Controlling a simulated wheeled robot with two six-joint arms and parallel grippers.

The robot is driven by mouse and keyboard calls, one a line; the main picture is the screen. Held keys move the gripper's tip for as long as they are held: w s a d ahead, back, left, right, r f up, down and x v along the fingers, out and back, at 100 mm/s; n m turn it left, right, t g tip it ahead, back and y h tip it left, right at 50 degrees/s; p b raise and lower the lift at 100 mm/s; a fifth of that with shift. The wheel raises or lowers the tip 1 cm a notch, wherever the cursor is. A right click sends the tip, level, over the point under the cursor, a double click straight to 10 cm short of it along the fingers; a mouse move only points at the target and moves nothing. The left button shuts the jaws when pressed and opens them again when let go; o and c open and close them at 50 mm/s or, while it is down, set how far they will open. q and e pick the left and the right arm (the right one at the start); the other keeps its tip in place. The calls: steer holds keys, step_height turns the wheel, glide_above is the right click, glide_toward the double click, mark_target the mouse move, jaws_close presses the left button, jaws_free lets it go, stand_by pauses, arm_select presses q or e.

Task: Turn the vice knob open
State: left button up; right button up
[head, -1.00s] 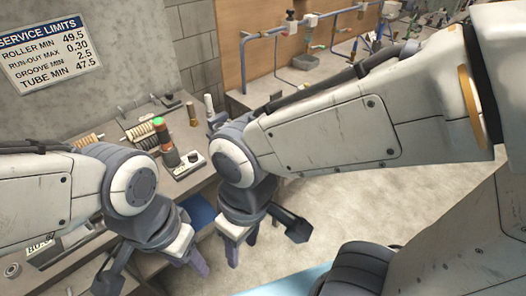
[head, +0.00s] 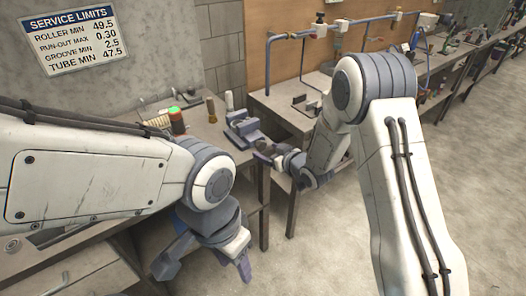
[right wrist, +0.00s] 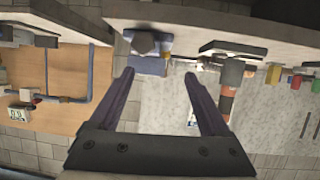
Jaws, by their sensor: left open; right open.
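A small blue-grey vice (head: 243,128) stands at the right end of the workbench in the head view. Its knob is too small to make out there. My right gripper (head: 268,154) is just in front of and below the vice, apart from it as far as I can tell. In the right wrist view my right gripper (right wrist: 162,100) is open with nothing between its fingers. A dark blocky part (right wrist: 145,43) shows beyond the fingertips; I cannot tell whether it is the knob. My left gripper (head: 206,264) hangs open and empty at the bench's front edge.
A dark roller with a green top (head: 177,121) and a brass cylinder (head: 211,109) stand on the bench left of the vice. A sign (head: 70,40) hangs on the wall. A second bench with blue pipes (head: 290,36) stands behind. Floor at right is clear.

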mark_target(263, 146)
steer(key=d+f+t+y+b, duration=0.1)
steer(key=d+f+t+y, duration=0.25)
steer(key=f, duration=0.25)
arm_select(q)
steer(key=shift+f+p, duration=0.1)
steer(key=shift+p, duration=0.7)
arm_select(e)
steer(key=shift+m+g, duration=0.25)
steer(key=shift+m, duration=0.05)
steer(key=x, duration=0.7)
steer(key=d+x, duration=0.1)
steer(key=x, duration=0.2)
steer(key=shift+w+a+r, duration=0.2)
steer(key=shift+w+r, duration=0.05)
steer(key=shift+w, duration=0.25)
jaws_close()
